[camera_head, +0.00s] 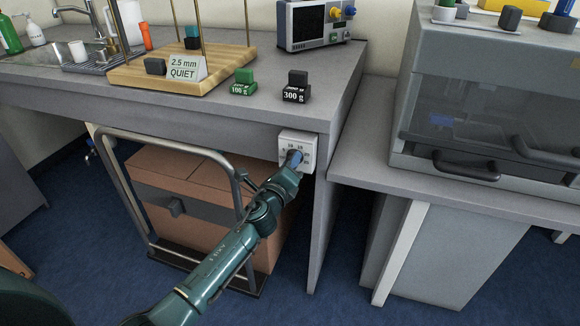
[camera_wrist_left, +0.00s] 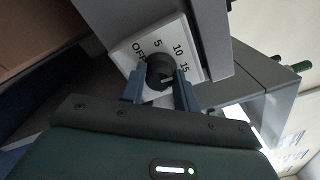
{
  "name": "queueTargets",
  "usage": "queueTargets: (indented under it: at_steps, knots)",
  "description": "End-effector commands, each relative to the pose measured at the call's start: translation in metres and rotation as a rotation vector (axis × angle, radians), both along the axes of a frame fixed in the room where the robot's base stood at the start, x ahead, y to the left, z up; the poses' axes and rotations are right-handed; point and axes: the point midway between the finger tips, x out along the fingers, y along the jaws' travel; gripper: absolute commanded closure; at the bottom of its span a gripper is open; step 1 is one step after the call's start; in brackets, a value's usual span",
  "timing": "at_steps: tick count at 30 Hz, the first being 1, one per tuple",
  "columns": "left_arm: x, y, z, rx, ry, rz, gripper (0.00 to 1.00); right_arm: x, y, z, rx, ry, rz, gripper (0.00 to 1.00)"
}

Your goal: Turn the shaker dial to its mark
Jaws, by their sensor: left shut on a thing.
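The shaker dial (camera_wrist_left: 160,70) is a dark round knob on a white plate (camera_wrist_left: 188,40) marked OFF, 5, 10 and 15 in the left wrist view. In the head view the white plate (camera_head: 298,138) is fixed on the front of the bench near its right corner. My left gripper (camera_head: 293,160) reaches up to it from below. In the left wrist view its two blue fingers (camera_wrist_left: 161,84) stand on either side of the knob, shut on it. Which mark the dial points to cannot be told clearly. My right gripper is out of view.
A hand truck (camera_head: 166,139) with brown boxes (camera_head: 150,165) stands under the bench, left of my arm. The green 100 g weight (camera_head: 243,83) and black 300 g weight (camera_head: 296,88) sit on the bench above the dial. A grey cabinet (camera_head: 500,70) is at right.

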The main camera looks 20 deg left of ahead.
Motion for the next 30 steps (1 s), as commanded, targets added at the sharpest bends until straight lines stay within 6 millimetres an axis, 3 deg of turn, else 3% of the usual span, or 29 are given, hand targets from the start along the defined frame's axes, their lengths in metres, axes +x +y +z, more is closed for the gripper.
queueTargets:
  at_steps: [13, 30]
  knots:
    - [-0.0003, -0.0004, -0.0022, -0.429, 0.017, 0.000, 0.93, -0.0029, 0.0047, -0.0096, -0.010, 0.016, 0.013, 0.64]
    - [-0.0005, -0.0005, -0.0024, -0.968, 0.036, 0.001, 0.93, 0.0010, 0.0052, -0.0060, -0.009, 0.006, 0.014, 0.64]
